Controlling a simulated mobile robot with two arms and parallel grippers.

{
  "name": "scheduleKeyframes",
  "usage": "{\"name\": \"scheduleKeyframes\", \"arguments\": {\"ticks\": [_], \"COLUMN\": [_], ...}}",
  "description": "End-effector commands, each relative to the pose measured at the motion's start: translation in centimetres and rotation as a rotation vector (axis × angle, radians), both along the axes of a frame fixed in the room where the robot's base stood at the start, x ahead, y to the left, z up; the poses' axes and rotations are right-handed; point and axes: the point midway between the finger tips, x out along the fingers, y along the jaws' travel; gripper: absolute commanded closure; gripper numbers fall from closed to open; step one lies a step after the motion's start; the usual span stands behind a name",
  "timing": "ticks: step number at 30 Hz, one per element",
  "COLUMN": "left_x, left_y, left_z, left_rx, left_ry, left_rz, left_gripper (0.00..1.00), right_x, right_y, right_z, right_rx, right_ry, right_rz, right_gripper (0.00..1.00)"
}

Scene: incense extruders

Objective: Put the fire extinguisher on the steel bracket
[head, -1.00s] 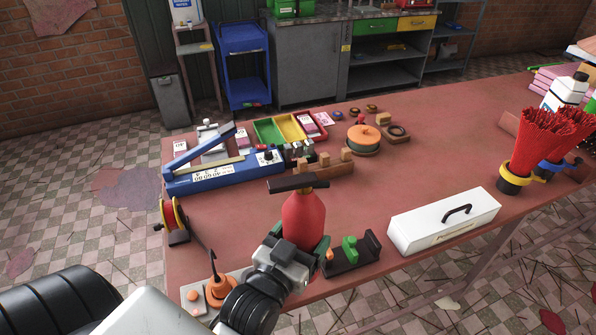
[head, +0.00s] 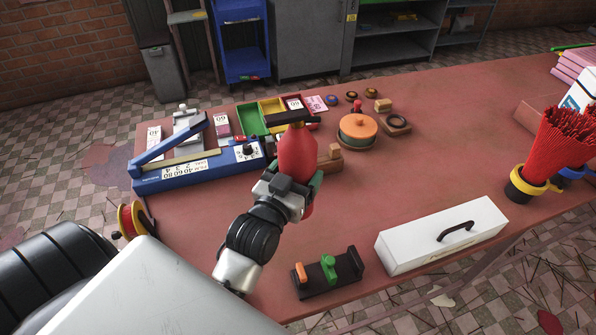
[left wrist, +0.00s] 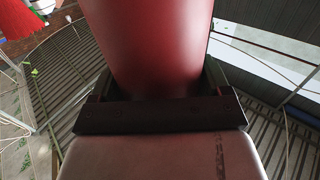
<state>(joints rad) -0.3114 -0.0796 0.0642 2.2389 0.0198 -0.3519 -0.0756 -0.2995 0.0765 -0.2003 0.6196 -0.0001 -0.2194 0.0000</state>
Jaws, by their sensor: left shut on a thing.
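The fire extinguisher is a red bottle (head: 297,150) with a black top. It is upright, in the middle of the head view, in front of the wooden blocks. My left gripper (head: 303,190) is shut around its lower part; green pads show at the sides. In the left wrist view the red body (left wrist: 150,45) fills the top middle, between the fingers. I cannot tell how far its base, partly hidden by the gripper, is above the table. I cannot make out a steel bracket in either view. My right gripper is not in view.
The red table (head: 440,130) carries a black stand (head: 328,274) with orange and green tools, a white box (head: 441,234), a blue sealer (head: 195,172), an orange-topped round container (head: 358,132), and red sticks (head: 560,150) at the right. The table's middle right is clear.

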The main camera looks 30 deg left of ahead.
Motion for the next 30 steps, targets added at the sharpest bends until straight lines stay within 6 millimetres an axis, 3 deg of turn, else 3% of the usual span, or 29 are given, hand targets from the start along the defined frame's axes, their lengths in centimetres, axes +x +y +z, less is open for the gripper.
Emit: {"name": "scheduleKeyframes", "arguments": {"ticks": [5, 13, 20, 30], "left_x": [3.1, 6.4, 7.1, 7.1], "left_y": [1.8, 3.6, 4.0, 4.1], "left_z": [-1.4, -3.7, -4.6, -8.1], "left_rx": [0.003, 0.002, 0.000, 0.001], "left_ry": [-0.013, -0.014, -0.012, -0.013], "left_rz": [0.001, 0.000, 0.000, 0.001], "left_gripper": [0.96, 0.96, 0.96, 0.96], "right_x": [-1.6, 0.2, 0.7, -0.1], "right_y": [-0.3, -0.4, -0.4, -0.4], "right_z": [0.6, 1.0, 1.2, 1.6], "right_rx": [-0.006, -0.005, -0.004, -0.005], "right_ry": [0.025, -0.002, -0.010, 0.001], "right_rz": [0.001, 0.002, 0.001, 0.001], "right_gripper": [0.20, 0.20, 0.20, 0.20]}}
